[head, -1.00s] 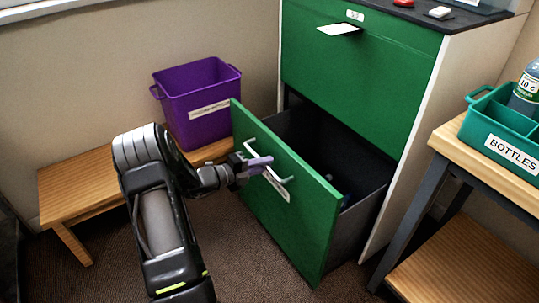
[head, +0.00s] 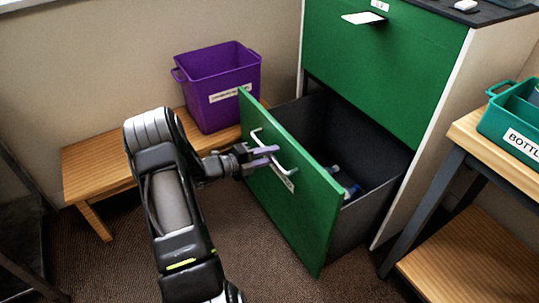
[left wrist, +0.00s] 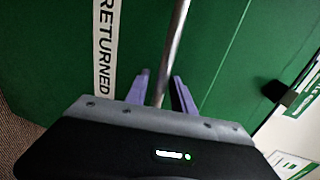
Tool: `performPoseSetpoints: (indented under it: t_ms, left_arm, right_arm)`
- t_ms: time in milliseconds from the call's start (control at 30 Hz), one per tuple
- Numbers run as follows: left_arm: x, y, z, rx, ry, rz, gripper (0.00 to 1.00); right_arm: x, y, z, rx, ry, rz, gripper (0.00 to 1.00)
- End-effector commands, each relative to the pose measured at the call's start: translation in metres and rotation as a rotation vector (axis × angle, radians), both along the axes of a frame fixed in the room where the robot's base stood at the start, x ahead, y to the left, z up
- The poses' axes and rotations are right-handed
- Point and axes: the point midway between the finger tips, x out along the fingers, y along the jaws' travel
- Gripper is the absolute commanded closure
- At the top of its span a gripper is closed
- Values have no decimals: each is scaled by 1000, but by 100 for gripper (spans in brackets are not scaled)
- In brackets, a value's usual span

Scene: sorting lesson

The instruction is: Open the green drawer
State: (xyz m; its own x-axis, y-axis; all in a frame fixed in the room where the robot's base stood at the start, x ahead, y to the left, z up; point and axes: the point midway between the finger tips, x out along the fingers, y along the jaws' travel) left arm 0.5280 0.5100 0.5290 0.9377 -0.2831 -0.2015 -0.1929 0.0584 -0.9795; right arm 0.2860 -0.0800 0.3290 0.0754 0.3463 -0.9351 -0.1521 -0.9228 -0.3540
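The green drawer (head: 300,215) is the lower one of a green-fronted cabinet and stands pulled well out. Its dark inside shows, with a few small bottle-like items (head: 348,188) at the bottom. The drawer's metal bar handle (head: 257,135) also shows in the left wrist view (left wrist: 179,25). My left gripper (head: 273,155) is at this handle. Its purple fingers stand apart on either side of the bar, with a visible gap, so it looks open around the handle. A label reading "RETURNED" (left wrist: 104,45) is beside the handle. My right gripper is not in view.
A purple bin (head: 218,88) stands on a low wooden bench (head: 98,168) to the left. A closed upper green front (head: 385,75) is above the drawer. A wooden table (head: 490,150) with a teal bottle caddy (head: 518,128) is at the right. Carpet is clear before the drawer.

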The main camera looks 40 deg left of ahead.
Motion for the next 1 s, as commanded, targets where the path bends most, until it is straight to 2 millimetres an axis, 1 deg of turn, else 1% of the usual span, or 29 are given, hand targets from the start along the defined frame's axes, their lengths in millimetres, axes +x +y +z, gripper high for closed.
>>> performPoseSetpoints:
  t_ms: [67, 300, 433, 567, 800, 900, 1000]
  left_arm:
    - [0, 0, 0, 0, 0, 0, 64]
    - [0, 1, 1, 1, -1, 1, 64]
    - [-7, 3, 3, 1, 1, 2, 64]
    - [-22, 8, 7, 2, 0, 3, 64]
    - [-59, 19, 14, 1, 1, 3, 64]
    - [-69, 21, 16, 0, 0, 2, 64]
    - [-73, 22, 16, 0, -1, 1, 64]
  right_arm:
    - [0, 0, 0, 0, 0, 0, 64]
    - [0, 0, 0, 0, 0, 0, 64]
    - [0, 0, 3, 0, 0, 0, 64]
    - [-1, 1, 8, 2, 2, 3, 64]
    - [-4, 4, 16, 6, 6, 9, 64]
    - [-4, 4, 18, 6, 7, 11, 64]
    - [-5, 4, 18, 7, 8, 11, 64]
